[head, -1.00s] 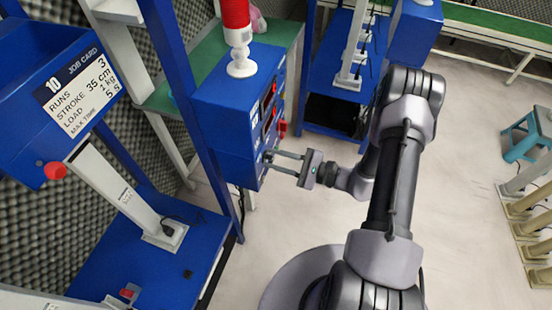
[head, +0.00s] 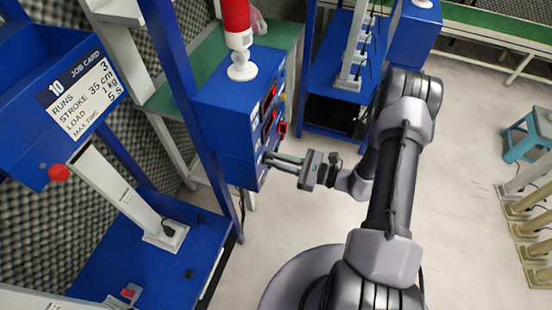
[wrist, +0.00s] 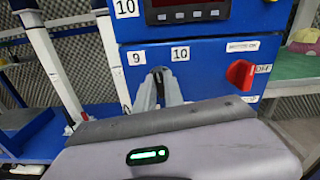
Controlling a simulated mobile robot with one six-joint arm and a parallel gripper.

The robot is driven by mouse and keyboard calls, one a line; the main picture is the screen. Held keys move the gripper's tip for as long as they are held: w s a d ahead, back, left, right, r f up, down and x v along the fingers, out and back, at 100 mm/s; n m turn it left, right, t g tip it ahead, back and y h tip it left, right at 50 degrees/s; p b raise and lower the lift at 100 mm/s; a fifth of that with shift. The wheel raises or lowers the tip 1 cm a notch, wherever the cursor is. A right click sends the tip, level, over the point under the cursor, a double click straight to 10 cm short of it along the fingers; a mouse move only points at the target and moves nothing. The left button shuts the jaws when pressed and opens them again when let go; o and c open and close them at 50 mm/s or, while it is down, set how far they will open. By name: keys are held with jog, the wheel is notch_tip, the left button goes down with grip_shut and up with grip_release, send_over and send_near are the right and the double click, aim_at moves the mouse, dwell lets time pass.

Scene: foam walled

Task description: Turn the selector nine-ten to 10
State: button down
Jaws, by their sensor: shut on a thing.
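The selector nine-ten (wrist: 157,71) is on the front of the blue control box (head: 225,110), between the label 9 (wrist: 136,58) on the left and the label 10 (wrist: 180,54) on the right in the wrist view. Only a small dark part of it shows between my fingertips, so I cannot tell which number it points to. My gripper (wrist: 159,78) is shut on it, one finger on each side. In the head view my gripper (head: 269,159) reaches the box's right face low down, and the selector is hidden there.
A red rotary switch (wrist: 241,74) marked OFF sits right of the selector, close to my gripper. A display (wrist: 185,10) is above. A red beacon (head: 236,16) stands on the box. A job card (head: 82,96) headed 10 is at left.

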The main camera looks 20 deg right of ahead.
jog(key=shift+m+p, duration=0.65)
jog(key=shift+m, duration=3.05)
jog(key=c, duration=1.4)
grip_release()
jog(key=shift+d, duration=0.1)
jog(key=shift+c, duration=0.2)
jog(key=p+v, duration=0.2)
jog(key=v, duration=1.5)
jog(key=shift+d, duration=0.15)
